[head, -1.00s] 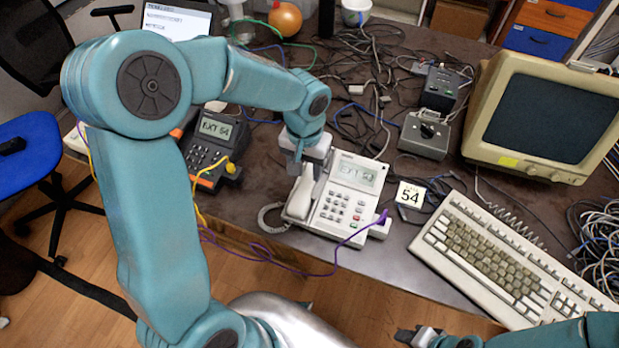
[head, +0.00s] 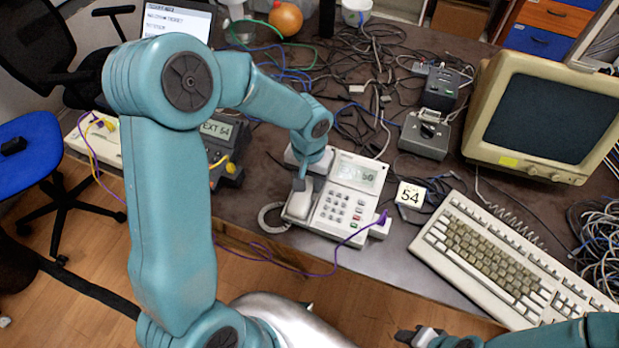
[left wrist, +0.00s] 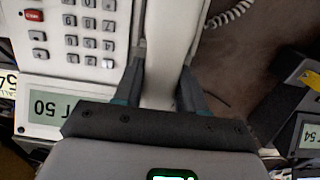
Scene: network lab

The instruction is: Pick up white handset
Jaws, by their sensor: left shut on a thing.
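The white handset (head: 298,206) lies along the left side of the white desk phone (head: 343,207), whose keypad and lit display face up. My left gripper (head: 302,186) reaches down over the handset and is shut on it. In the left wrist view the handset (left wrist: 165,72) runs between the two dark fingers of the left gripper (left wrist: 164,60), beside the phone's keypad. I cannot tell whether it is clear of its cradle. My right gripper (head: 418,336) is low at the bottom edge, away from the phone, its jaws unclear.
A dark phone (head: 222,140) stands to the left, partly behind my arm. Tangled cables cover the back of the desk. A purple cable (head: 290,268) loops along the front edge.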

